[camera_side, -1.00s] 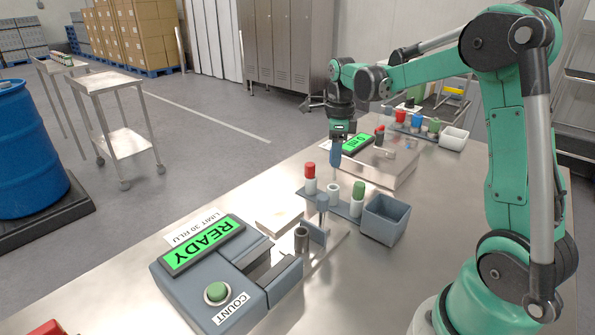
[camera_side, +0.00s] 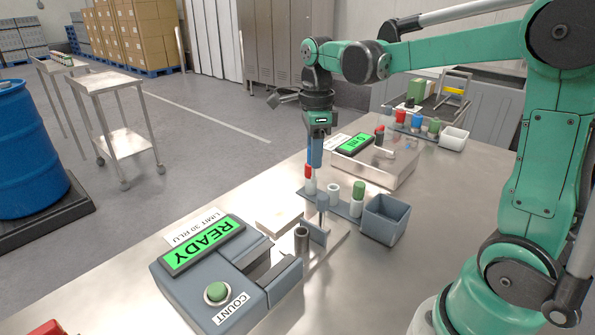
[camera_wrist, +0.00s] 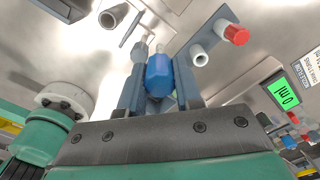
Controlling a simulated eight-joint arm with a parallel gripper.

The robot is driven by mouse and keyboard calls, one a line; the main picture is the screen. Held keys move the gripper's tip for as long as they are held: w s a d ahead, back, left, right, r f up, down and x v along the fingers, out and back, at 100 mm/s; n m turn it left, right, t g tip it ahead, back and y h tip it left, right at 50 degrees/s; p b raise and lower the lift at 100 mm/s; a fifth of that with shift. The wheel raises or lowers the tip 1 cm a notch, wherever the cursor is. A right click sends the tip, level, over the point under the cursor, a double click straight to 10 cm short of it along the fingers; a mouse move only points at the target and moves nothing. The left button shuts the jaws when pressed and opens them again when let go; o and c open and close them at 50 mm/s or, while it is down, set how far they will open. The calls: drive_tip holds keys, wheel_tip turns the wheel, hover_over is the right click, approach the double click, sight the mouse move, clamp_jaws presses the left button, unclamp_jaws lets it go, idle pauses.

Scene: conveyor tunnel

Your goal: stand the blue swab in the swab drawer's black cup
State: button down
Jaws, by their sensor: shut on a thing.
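In the side view my gripper (camera_side: 318,138) is shut on the blue swab (camera_side: 315,155) and holds it upright above the tube rack. In the wrist view the blue swab (camera_wrist: 159,75) sits between the two fingers (camera_wrist: 160,88), its pale lower end pointing away from the camera. The black cup (camera_side: 302,240) stands at the drawer (camera_side: 285,274) of the grey READY device, below and left of my gripper. It looks open at the top and apart from the swab. In the wrist view the cup (camera_wrist: 114,15) is at the upper left.
A grey-capped post (camera_side: 322,203) stands near the cup. A grey bin (camera_side: 386,219) is right of the rack.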

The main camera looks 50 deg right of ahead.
drive_tip(key=s+a+r+n, duration=0.2)
drive_tip(key=s+a+n, duration=0.1)
drive_tip(key=a, duration=0.4)
drive_tip(key=shift+f, duration=2.85)
drive_tip(key=shift+f, duration=0.25)
drive_tip(key=shift+f, duration=2.55)
drive_tip(key=c, duration=0.5)
unclamp_jaws()
